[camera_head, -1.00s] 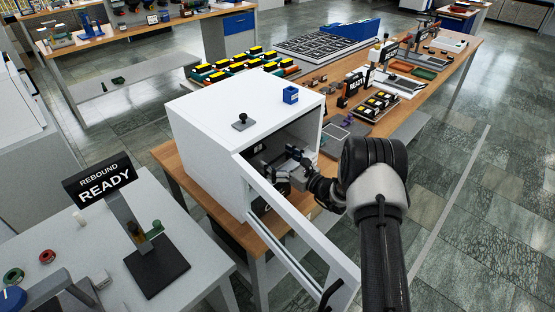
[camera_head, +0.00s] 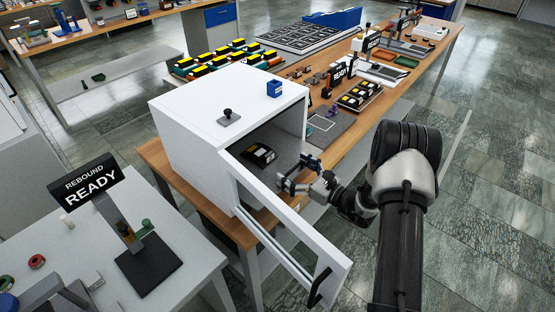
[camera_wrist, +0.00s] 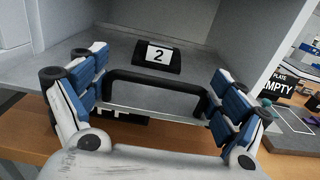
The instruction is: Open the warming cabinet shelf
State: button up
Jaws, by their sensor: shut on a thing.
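The white warming cabinet (camera_head: 190,132) stands on a wooden bench with its door (camera_head: 285,215) swung open towards me. Its grey shelf (camera_wrist: 110,50) carries a black block (camera_head: 258,155), labelled "2" in the wrist view (camera_wrist: 158,55). A black bar handle (camera_wrist: 155,77) is on the shelf's front edge. My gripper (camera_head: 297,178) is at the cabinet's opening, right of the block. In the wrist view my gripper (camera_wrist: 158,85) is shut on the shelf handle, with one blue-padded finger at each end of the bar. How far the shelf stands out is hard to tell.
The open door with its black handle (camera_head: 320,287) stands left of my arm. A blue cube (camera_head: 274,89) and a black knob (camera_head: 228,114) are on the cabinet top. Racks and instruments crowd the bench behind. Floor to the right is clear.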

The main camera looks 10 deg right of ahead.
jog(key=v, duration=0.6)
jog(key=shift+s+d, duration=0.15)
jog(key=shift+d, duration=0.2)
jog(key=shift+r, duration=0.1)
jog(key=o, duration=1.2)
jog(key=shift+o, duration=0.2)
jog(key=v, duration=1.2)
